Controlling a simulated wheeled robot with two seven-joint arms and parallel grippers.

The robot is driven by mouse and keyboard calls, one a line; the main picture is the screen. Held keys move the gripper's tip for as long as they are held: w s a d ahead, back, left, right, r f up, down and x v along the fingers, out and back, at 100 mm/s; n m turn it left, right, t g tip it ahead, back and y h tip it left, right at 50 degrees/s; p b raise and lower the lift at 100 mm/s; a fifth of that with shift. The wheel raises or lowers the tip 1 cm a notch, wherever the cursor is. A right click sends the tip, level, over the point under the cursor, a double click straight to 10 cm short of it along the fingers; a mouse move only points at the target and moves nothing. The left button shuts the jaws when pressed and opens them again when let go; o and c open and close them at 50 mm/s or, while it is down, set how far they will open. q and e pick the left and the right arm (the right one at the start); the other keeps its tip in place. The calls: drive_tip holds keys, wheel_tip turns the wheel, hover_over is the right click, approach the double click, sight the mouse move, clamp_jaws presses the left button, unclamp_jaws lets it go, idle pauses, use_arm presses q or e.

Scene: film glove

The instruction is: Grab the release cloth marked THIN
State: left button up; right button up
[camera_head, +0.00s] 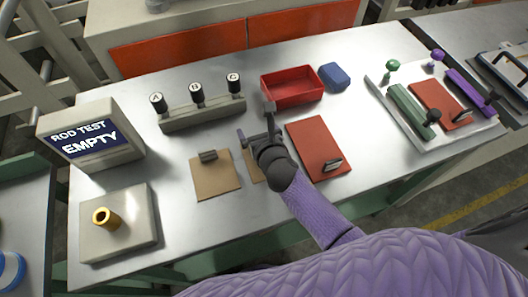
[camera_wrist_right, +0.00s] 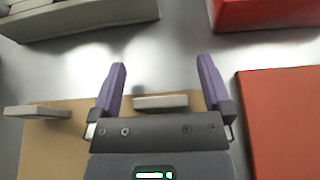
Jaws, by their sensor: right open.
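Two tan sheets with grey grips lie flat on the metal table; I cannot read a THIN mark on either. The left tan sheet (camera_head: 215,182) is in full view in the head view. The second tan sheet (camera_head: 250,163) is mostly hidden under my right gripper. In the wrist view, its light grip (camera_wrist_right: 160,102) shows between and beyond the finger bases, and the left sheet's grip (camera_wrist_right: 38,112) is at the left. My right gripper (camera_head: 256,120) is open and empty, above the second sheet; its purple-padded fingers (camera_wrist_right: 161,75) are apart. My left gripper is not in view.
A red sheet with a grip (camera_head: 312,140) lies just right of the gripper. Behind stand a red tray (camera_head: 291,99), a blue block (camera_head: 334,76) and a three-knob block (camera_head: 203,116). A display reading "ROD TEST EMPTY" (camera_head: 90,137) stands left.

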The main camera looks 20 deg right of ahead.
drive_tip(key=shift+r, duration=0.15)
drive_tip(key=c, duration=1.3)
